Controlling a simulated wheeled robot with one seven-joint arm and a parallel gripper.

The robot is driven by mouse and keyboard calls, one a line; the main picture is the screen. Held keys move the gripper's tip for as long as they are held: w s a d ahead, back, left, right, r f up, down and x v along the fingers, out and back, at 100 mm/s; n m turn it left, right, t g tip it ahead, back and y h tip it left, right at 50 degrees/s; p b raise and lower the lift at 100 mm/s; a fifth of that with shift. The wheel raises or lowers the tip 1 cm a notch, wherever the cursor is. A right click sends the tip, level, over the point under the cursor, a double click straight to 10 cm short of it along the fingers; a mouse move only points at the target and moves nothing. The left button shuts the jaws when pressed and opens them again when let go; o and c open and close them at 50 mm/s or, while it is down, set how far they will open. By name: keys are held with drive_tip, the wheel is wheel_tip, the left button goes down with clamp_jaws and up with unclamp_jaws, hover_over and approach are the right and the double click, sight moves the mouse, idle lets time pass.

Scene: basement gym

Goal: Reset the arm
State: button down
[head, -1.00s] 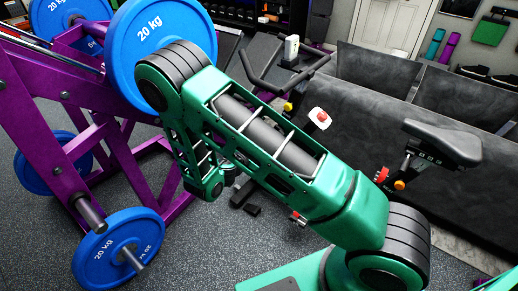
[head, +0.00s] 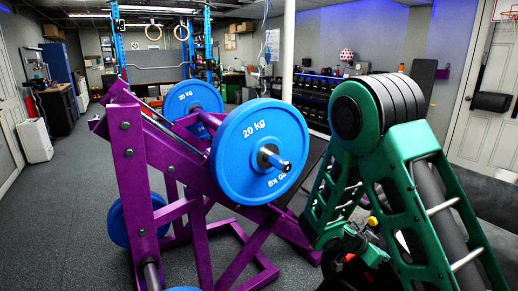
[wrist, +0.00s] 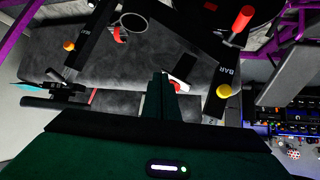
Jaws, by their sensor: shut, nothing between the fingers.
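My green arm stands folded at the right of the head view, with its black-ringed joint raised. My gripper (wrist: 166,80) shows in the wrist view as narrow dark green fingers, shut with nothing between them. Beyond the fingers are black machine parts with a yellow knob (wrist: 224,91) and a red handle (wrist: 241,20). In the head view I cannot make out the fingertips; the lower arm is partly hidden by its own links.
A purple weight machine (head: 132,170) with blue 20 kg plates (head: 240,150) stands close to the left of my arm. A dumbbell rack (head: 318,92) is at the back. Open dark floor (head: 60,225) lies at the left. A white door (head: 488,110) is at the far right.

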drive_tip(key=s+d+r+n+g+y, duration=0.1)
drive_tip(key=s+d+r+g+y, duration=0.15)
drive_tip(key=s+r, duration=0.4)
drive_tip(key=s+d+r+n+g+y, duration=0.1)
drive_tip(key=s+d+r+y, duration=0.2)
drive_tip(key=s, duration=0.6)
drive_tip(key=s+a+r+n+y, duration=0.2)
drive_tip(key=s+r+n, duration=0.1)
drive_tip(key=s, duration=0.5)
drive_tip(key=s+a+r+n+y, duration=0.1)
drive_tip(key=s+r+n+y, duration=0.1)
drive_tip(key=s, duration=0.6)
wheel_tip(320, 180, up, 2)
drive_tip(key=shift+s+a+r+n, duration=0.1)
drive_tip(key=shift+s+a+n, duration=0.3)
drive_tip(key=shift+n, duration=0.2)
drive_tip(key=shift+y, duration=0.25)
drive_tip(key=shift+w+f, duration=0.25)
drive_tip(key=shift+w, duration=0.4)
